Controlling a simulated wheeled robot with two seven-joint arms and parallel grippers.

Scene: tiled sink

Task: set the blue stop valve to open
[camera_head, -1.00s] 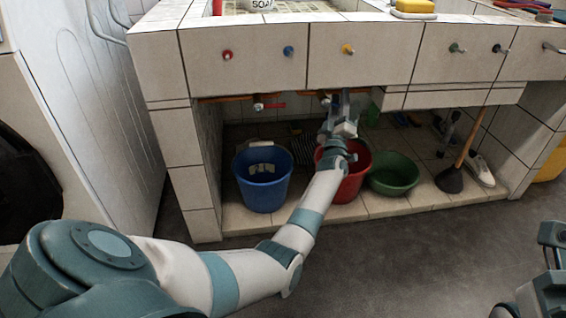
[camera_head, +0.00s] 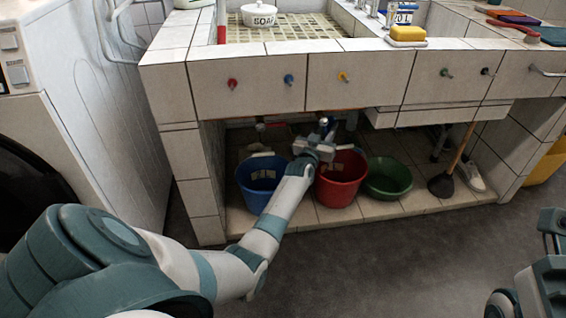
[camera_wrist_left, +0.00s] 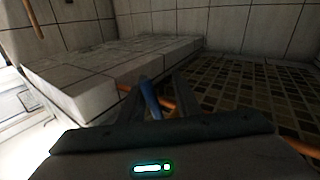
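The blue stop valve's lever (camera_wrist_left: 150,97) shows in the left wrist view as a blue bar on a copper pipe (camera_wrist_left: 185,108). My left gripper (camera_wrist_left: 156,95) is open around it, one dark finger on each side, with a gap to the right finger. I cannot tell whether the left finger touches the lever. In the head view my left gripper (camera_head: 325,126) reaches under the counter's front edge, and the blue lever is not visible there. My right arm's end (camera_head: 550,240) is at the lower right edge, cut off, its fingers unclear.
A blue bucket (camera_head: 257,188), red bucket (camera_head: 341,190) and green basin (camera_head: 387,184) stand below. The tiled counter front (camera_head: 370,80) overhangs closely. The grey floor in front is free.

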